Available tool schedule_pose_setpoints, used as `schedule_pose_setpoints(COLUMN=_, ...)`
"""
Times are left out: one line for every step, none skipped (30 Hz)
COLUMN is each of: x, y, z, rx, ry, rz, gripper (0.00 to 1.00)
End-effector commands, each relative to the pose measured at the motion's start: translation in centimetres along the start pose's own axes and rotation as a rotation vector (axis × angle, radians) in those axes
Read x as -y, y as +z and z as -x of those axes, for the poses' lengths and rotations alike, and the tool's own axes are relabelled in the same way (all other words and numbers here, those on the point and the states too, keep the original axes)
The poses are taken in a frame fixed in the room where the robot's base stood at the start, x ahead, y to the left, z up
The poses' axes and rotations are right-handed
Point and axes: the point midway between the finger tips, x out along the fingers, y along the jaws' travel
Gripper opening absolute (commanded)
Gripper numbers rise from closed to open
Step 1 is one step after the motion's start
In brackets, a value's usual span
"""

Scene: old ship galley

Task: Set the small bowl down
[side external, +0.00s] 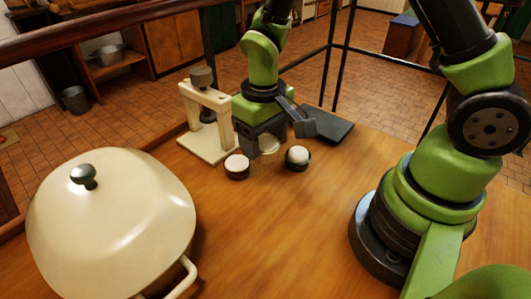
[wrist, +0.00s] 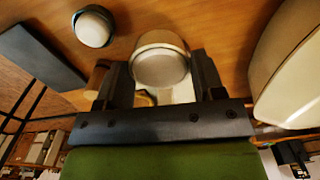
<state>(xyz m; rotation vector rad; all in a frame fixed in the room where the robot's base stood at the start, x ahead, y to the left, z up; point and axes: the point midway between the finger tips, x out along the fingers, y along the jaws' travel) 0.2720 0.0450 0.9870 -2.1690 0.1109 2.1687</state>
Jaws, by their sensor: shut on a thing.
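My gripper (side external: 264,148) is low over the wooden table, pointing down, in the side view. In the wrist view the small bowl (wrist: 160,62) shows larger, between the two dark fingers. I cannot tell whether its underside touches the table. A dark cup with a white rounded top (side external: 298,157) stands just right of my gripper, and a second dark cup with a pale top (side external: 237,167) stands to its left and nearer the camera.
A cream stand with a press-like top (side external: 207,112) is close behind and left of my gripper. A dark flat slab (side external: 329,126) lies to the right. A big cream lidded pot (side external: 112,222) fills the front left. The table's front middle is clear.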

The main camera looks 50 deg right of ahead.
Motion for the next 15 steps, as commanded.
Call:
schedule_pose_setpoints(x=-0.1, y=-0.1, z=0.6, rx=-0.004, ry=-0.001, rz=-0.009, gripper=0.37)
schedule_pose_setpoints(x=-0.3, y=-0.2, z=0.9, rx=-0.004, ry=-0.001, rz=-0.022, gripper=0.37)
schedule_pose_setpoints(x=-0.8, y=-0.4, z=1.2, rx=-0.004, ry=-0.001, rz=-0.049, gripper=0.37)
schedule_pose_setpoints(x=-1.2, y=-0.6, z=1.3, rx=-0.003, ry=-0.001, rz=-0.078, gripper=0.37)
schedule_pose_setpoints(x=-1.8, y=-0.9, z=1.5, rx=-0.002, ry=-0.001, rz=-0.116, gripper=0.37)
schedule_pose_setpoints(x=-2.8, y=-1.2, z=1.6, rx=-0.002, ry=0.0, rz=-0.177, gripper=0.37)
schedule_pose_setpoints(x=-3.7, y=-1.6, z=1.8, rx=-0.002, ry=0.0, rz=-0.234, gripper=0.37)
schedule_pose_setpoints(x=-4.8, y=-1.9, z=1.9, rx=-0.003, ry=0.0, rz=-0.296, gripper=0.37)
schedule_pose_setpoints(x=-6.3, y=-2.3, z=2.0, rx=-0.002, ry=0.0, rz=-0.388, gripper=0.37)
schedule_pose_setpoints(x=-7.6, y=-2.5, z=2.1, rx=-0.003, ry=0.0, rz=-0.462, gripper=0.37)
schedule_pose_setpoints(x=-8.9, y=-2.7, z=2.2, rx=-0.003, ry=0.0, rz=-0.538, gripper=0.37)
schedule_pose_setpoints(x=-10.7, y=-2.9, z=2.4, rx=-0.003, ry=0.0, rz=-0.642, gripper=0.37)
schedule_pose_setpoints(x=-12.1, y=-3.0, z=2.5, rx=-0.003, ry=0.0, rz=-0.718, gripper=0.37)
schedule_pose_setpoints(x=-13.4, y=-3.0, z=2.6, rx=-0.003, ry=0.0, rz=-0.793, gripper=0.37)
schedule_pose_setpoints(x=-15.1, y=-2.9, z=2.8, rx=-0.004, ry=0.0, rz=-0.89, gripper=0.37)
